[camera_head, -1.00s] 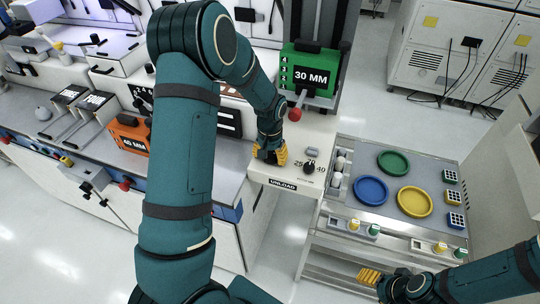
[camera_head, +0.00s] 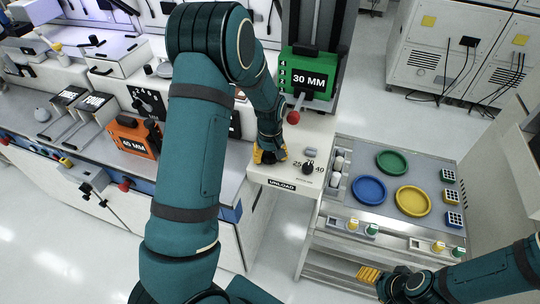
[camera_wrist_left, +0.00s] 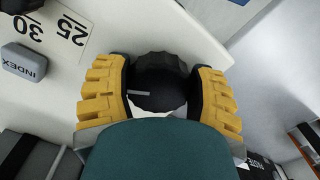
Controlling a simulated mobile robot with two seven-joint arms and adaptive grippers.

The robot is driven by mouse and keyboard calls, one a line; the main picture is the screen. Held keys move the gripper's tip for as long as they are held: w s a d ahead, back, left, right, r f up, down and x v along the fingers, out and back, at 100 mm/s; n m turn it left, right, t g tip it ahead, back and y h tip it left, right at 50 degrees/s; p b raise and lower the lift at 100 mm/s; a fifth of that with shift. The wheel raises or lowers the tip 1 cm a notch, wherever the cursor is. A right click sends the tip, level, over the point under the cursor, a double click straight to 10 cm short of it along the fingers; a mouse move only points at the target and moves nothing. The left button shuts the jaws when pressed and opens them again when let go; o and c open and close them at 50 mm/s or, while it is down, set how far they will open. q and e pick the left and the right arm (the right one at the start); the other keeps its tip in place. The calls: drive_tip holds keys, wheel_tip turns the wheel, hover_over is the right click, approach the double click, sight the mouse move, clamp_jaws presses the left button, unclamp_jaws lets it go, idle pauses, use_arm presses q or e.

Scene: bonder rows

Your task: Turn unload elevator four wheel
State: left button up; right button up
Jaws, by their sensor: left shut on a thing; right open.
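The unload panel (camera_head: 258,167) is a cream console with an "UNLOAD" label at its front edge. My left gripper (camera_wrist_left: 160,95) points down at the panel and is shut on a black ribbed wheel (camera_wrist_left: 157,70), one yellow finger on each side. A short white mark shows on the wheel, pointing left in the left wrist view. In the head view the left gripper (camera_head: 267,155) hides the wheel. My right gripper (camera_head: 368,273) is open and empty, low in front of the tray cart. A green "30 MM" magazine (camera_head: 308,73) stands behind the panel.
A black selector knob (camera_head: 308,168) with a number scale and a grey index button (camera_head: 311,152) sit right of my left gripper. A red ball-ended lever (camera_head: 293,117) stands behind it. The cart (camera_head: 345,212) holds coloured dishes. An orange "45 MM" box (camera_head: 133,137) is left.

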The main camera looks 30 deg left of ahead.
sight(270, 154)
use_arm(q)
drive_tip(key=shift+w+r, duration=0.15)
drive_tip(key=o, duration=1.2)
wheel_tip(270, 154, up, 7)
drive_tip(key=shift+r, duration=0.2)
